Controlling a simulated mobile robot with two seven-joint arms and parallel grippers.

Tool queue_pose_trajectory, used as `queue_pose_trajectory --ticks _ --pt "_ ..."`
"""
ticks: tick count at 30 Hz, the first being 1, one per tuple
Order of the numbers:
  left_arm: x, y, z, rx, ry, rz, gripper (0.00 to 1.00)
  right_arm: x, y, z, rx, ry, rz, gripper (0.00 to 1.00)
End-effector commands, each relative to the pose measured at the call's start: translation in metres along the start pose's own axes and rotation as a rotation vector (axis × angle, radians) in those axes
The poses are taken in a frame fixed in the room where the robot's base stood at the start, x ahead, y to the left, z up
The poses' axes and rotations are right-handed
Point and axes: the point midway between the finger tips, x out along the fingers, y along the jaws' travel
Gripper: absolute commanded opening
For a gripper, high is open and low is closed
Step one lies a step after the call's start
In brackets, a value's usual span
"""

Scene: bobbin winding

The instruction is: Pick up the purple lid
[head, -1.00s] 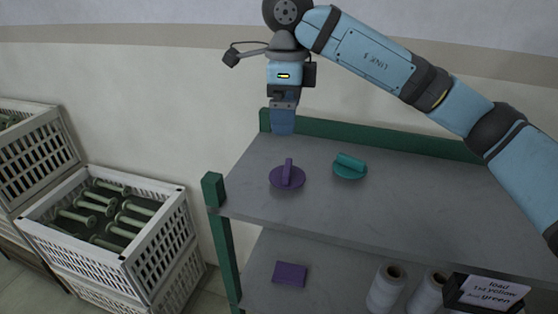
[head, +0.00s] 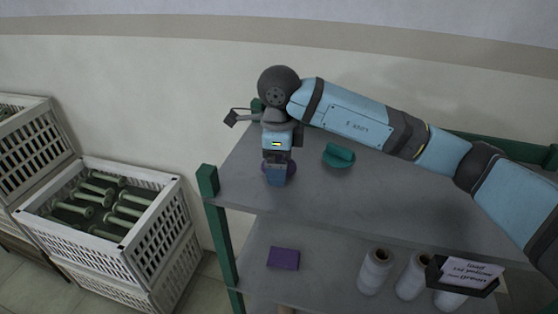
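The purple lid (head: 292,170) lies on the grey top shelf (head: 330,207) near its left end. Only bits of the disc show at either side of the fingers. I cannot tell whether the fingers are open or shut, or whether they touch the lid. My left gripper is out of view.
A teal lid (head: 339,157) lies to the right, close to my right forearm. A purple block (head: 283,259), white cones (head: 375,272) and a sign (head: 463,275) are on the lower shelf. A white crate of green bobbins (head: 150,243) stands at left.

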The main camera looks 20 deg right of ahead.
Motion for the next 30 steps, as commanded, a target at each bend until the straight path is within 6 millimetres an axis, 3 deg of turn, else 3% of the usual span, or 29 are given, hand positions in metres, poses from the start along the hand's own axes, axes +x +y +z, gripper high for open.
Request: queue_pose_trajectory --ticks 7,12,13,25,30 --pt "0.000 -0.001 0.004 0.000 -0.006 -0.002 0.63 0.003 0.000 0.000 0.000 0.000 -0.001 0.98" --pt "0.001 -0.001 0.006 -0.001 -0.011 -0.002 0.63 0.003 0.000 0.000 -0.001 0.000 -0.001 0.61" --pt "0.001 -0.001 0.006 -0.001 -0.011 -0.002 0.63 0.003 0.000 0.000 0.000 0.000 -0.001 0.57" --pt "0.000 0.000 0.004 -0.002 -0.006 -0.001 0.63 0.001 0.000 0.000 0.000 0.000 -0.001 0.57" --pt "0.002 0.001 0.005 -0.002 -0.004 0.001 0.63 -0.011 -0.001 0.001 0.000 -0.001 -0.004 0.57"
